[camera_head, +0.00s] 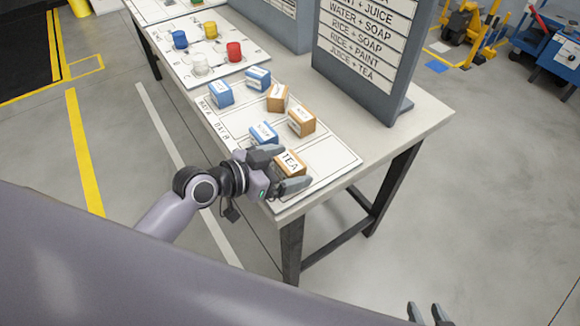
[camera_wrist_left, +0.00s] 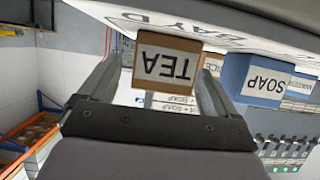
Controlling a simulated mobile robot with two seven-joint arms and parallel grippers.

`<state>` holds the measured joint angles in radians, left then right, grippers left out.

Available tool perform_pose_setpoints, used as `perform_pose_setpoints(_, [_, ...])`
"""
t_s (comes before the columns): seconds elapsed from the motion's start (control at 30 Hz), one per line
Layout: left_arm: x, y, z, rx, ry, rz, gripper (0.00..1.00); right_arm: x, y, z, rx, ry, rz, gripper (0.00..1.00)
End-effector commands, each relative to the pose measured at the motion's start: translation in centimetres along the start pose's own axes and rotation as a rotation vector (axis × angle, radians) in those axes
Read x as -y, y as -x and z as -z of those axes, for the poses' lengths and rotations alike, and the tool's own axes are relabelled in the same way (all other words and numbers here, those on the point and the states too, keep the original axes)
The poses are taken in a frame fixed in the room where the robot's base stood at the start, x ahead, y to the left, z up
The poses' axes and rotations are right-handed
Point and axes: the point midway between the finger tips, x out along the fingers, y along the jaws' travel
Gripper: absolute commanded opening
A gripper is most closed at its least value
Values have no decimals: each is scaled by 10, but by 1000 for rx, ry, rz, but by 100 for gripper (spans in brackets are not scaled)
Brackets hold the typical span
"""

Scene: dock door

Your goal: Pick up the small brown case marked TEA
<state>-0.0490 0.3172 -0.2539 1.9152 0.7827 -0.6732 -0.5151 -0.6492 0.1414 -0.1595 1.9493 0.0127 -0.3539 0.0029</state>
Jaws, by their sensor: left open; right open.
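The small brown case marked TEA (camera_head: 291,162) stands on the white board at the near end of the table. In the left wrist view the TEA case (camera_wrist_left: 166,65) appears upside down. My left gripper (camera_head: 283,168) is open, with one finger on either side of the case. I cannot tell whether the fingers touch it. My right gripper (camera_head: 429,312) is open and empty at the bottom right of the head view, away from the table.
A blue case (camera_head: 264,133) stands close behind the left gripper; in the left wrist view a blue SOAP case (camera_wrist_left: 262,80) is beside TEA. Other brown cases (camera_head: 302,121) and blue cases (camera_head: 221,94) stand farther back. A grey sign panel (camera_head: 365,90) rises behind. The table's right corner (camera_head: 420,120) is clear.

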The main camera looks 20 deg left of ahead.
Motion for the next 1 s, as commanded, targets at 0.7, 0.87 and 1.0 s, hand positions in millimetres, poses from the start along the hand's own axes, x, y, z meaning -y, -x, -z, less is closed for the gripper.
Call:
perform_pose_setpoints(0.7, [2, -30, -2, 0, 0, 0, 43, 0, 1, 1, 0, -2, 0, 43])
perform_pose_setpoints(0.87, [2, -30, -2, 0, 0, 1, 34, 0, 1, 1, 0, -2, 0, 43])
perform_pose_setpoints(1.0, [2, -30, -1, -1, 0, 1, 34, 0, 1, 1, 0, -2, 0, 43])
